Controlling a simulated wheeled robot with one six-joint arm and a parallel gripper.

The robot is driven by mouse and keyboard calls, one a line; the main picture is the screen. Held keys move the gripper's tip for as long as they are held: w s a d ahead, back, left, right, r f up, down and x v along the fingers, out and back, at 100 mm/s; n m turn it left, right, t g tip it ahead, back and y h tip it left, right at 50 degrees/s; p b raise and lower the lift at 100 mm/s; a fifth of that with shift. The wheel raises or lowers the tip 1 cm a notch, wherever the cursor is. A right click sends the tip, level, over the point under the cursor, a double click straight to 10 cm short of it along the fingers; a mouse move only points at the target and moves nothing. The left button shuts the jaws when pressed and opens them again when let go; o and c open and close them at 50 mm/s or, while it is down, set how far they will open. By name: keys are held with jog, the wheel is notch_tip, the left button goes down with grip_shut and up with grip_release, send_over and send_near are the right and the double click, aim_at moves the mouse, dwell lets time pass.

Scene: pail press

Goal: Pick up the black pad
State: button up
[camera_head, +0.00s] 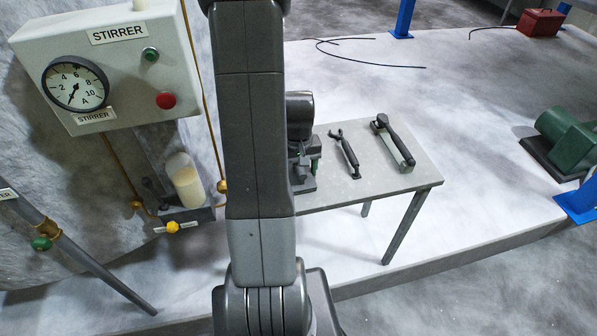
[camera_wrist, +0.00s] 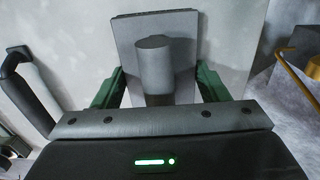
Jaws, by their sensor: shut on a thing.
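The black pad (camera_wrist: 185,50) is a dark grey square plate with a rounded upright grip, and it fills the middle of the wrist view. My gripper (camera_wrist: 157,88) has green fingers on either side of this grip and is shut on it. In the head view, my arm hides most of the pad, and only a dark edge of it (camera_head: 304,186) shows low over the left part of the table. I cannot tell whether the pad touches the tabletop.
The grey table (camera_head: 415,178) also holds a dark wrench-like tool (camera_head: 345,154) and a black-handled scraper (camera_head: 393,141), both right of my gripper. A stirrer box (camera_head: 120,70) with gauge and buttons stands left. A green motor (camera_head: 567,140) is at far right.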

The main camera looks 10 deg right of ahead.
jog(key=shift+r, duration=0.1)
notch_tip(320, 180, up, 10)
jog(key=shift+f+b, duration=0.1)
jog(key=shift+b, duration=0.2)
dwell(0.3)
jog(key=shift+o, duration=1.4)
jog(key=shift+c, duration=0.8)
